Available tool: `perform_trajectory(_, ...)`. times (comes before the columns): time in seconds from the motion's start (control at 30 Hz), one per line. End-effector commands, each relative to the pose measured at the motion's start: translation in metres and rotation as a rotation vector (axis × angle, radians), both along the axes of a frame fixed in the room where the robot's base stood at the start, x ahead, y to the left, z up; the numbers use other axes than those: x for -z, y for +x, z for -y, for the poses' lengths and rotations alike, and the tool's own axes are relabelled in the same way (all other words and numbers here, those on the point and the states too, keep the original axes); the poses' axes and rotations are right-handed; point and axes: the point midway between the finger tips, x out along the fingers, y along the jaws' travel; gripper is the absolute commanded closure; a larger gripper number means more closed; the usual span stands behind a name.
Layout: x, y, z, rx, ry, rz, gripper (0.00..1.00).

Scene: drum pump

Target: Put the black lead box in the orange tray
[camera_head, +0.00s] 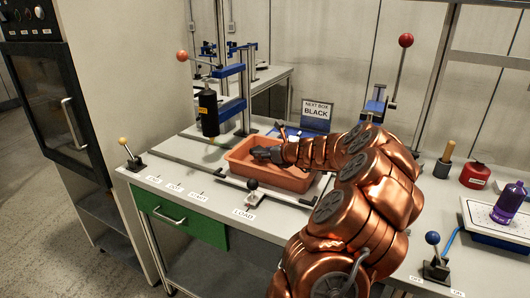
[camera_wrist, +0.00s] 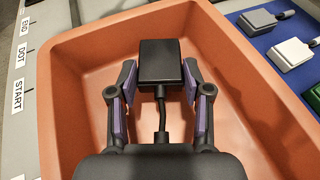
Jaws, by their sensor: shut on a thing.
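The black lead box (camera_wrist: 160,61) is between the two fingers of my gripper (camera_wrist: 160,95) in the wrist view. A black cable runs from the box toward my wrist. My gripper is shut on it, inside the outline of the orange tray (camera_wrist: 68,110). The orange tray (camera_head: 292,182) also shows on the bench in the head view, with my gripper (camera_head: 262,153) over it. My arm covers part of the tray's right side. Whether the box touches the tray floor is unclear.
A blue mat (camera_wrist: 277,50) with several grey, white and green boxes lies beside the tray. A sign reading "NEXT BOX BLACK" (camera_head: 316,114) stands behind. A slider lever (camera_head: 252,190) is in front, and a press with a black cylinder (camera_head: 208,113) stands left.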

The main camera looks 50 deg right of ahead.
Motion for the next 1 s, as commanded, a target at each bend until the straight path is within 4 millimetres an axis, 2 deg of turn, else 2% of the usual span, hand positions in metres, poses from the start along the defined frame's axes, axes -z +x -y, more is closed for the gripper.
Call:
perform_trajectory(0.33,0.0059,0.0002,-0.0003,0.000,-0.001,0.000,0.86)
perform_trajectory(0.37,0.0060,0.0001,-0.0003,0.000,-0.001,0.000,0.48)
perform_trajectory(0.57,0.0060,0.0000,0.0000,0.000,0.000,0.000,0.27)
perform_trajectory(1.0,0.0006,-0.0003,0.0005,0.001,-0.001,0.000,0.26)
